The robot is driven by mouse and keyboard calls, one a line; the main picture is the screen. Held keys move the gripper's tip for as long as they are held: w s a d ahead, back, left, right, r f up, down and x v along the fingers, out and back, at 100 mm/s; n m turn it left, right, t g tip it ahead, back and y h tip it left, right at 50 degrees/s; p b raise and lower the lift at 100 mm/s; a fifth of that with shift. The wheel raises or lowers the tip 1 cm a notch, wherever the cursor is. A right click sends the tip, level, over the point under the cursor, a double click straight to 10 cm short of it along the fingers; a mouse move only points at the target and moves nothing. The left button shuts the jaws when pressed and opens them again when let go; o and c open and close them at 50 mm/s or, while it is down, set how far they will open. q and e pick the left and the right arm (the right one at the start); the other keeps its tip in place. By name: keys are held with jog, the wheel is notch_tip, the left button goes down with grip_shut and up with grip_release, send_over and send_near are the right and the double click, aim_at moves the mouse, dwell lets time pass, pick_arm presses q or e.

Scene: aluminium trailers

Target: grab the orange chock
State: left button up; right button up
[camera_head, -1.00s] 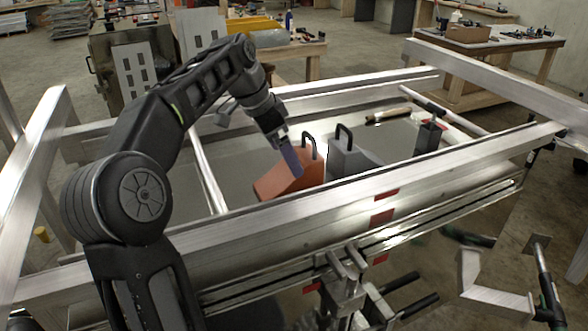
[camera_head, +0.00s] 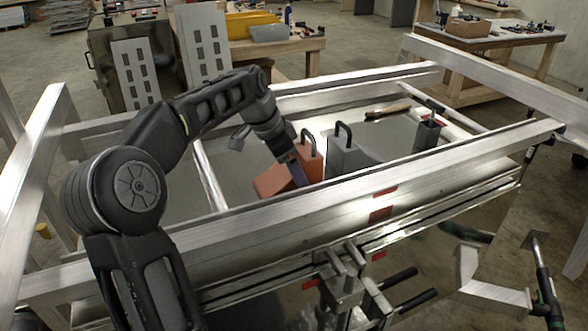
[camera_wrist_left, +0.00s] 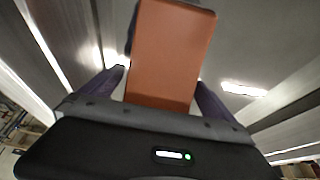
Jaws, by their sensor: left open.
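The orange chock (camera_head: 312,160) stands on the grey trailer bed, with a black handle on its tall right end. My left gripper (camera_head: 298,174) is open and lowered at the chock, and partly covers it in the head view. In the left wrist view the orange chock (camera_wrist_left: 170,55) fills the middle, between the two purple fingers of my left gripper (camera_wrist_left: 162,90). Whether the fingers touch it cannot be told. My right gripper is not in view.
A grey chock (camera_head: 352,158) with a black handle stands just right of the orange one. A dark square post (camera_head: 427,135) and a brush (camera_head: 388,111) are farther right. The trailer's front aluminium rail (camera_head: 300,220) runs between me and the bed.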

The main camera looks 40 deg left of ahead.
aim_at(302, 151)
pick_arm(q)
jog(key=shift+w+d+f, duration=0.1)
jog(key=shift+w+f, duration=0.15)
jog(key=shift+f, duration=0.35)
jog(key=shift+c, duration=0.2)
jog(key=c, duration=2.1)
jog(key=shift+r, duration=0.15)
notch_tip(302, 151, up, 10)
jog(key=shift+f+p, duration=0.1)
jog(key=shift+p, duration=0.45)
